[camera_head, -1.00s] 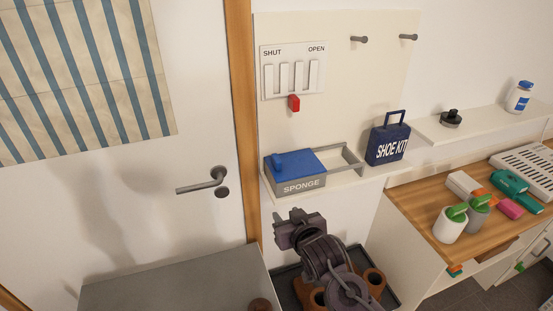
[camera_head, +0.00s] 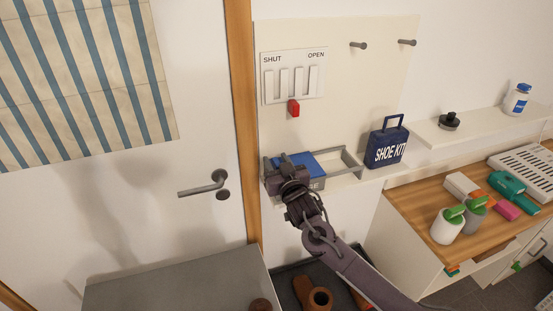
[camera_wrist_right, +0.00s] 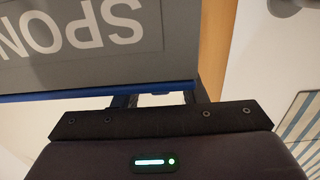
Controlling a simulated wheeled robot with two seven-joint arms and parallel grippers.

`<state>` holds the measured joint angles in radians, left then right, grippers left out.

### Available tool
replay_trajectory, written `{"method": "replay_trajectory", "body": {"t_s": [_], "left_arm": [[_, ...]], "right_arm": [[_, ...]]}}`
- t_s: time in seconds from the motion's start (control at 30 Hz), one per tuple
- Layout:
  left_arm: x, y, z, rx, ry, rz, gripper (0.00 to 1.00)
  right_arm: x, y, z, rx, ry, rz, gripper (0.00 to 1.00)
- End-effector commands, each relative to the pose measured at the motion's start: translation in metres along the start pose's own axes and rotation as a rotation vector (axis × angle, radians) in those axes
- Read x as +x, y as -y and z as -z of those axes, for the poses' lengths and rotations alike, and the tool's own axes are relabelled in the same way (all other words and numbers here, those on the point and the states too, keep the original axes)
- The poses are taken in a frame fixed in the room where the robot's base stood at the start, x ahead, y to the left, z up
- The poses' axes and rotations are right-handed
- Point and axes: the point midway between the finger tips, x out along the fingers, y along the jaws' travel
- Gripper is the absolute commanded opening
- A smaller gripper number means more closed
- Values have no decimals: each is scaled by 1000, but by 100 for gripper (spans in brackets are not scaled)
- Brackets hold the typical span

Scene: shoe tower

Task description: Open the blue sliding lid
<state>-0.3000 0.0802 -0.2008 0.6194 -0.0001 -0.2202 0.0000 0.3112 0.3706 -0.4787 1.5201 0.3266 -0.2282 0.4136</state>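The grey box marked SPONGE (camera_head: 316,184) stands on the wall shelf, with the blue sliding lid (camera_head: 308,161) on its left part. A grey open frame (camera_head: 350,157) extends to the right of the lid. My right gripper (camera_head: 283,172) is at the left front of the lid and hides its left end. In the right wrist view, the box's label (camera_wrist_right: 85,35) is upside down and the lid's blue edge (camera_wrist_right: 60,95) runs just past my fingers (camera_wrist_right: 160,98). The fingers are apart; whether they touch the lid is hidden. My left gripper is out of view.
A SHOE KIT box (camera_head: 388,145) stands right of the frame on the shelf. A door handle (camera_head: 205,185) is at left. The wall between box and panel is clear.

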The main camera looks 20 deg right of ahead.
Motion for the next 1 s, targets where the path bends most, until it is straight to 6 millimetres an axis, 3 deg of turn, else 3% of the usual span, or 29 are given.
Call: {"method": "replay_trajectory", "body": {"t_s": [0.33,0.63,0.87,1.0], "left_arm": [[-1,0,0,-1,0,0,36],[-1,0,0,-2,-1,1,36],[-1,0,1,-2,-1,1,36],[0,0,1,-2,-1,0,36]], "right_arm": [[4,1,0,0,0,1,37],[3,0,0,0,0,1,0],[3,0,0,-1,1,1,0],[4,-16,-1,-4,1,-2,0]]}}
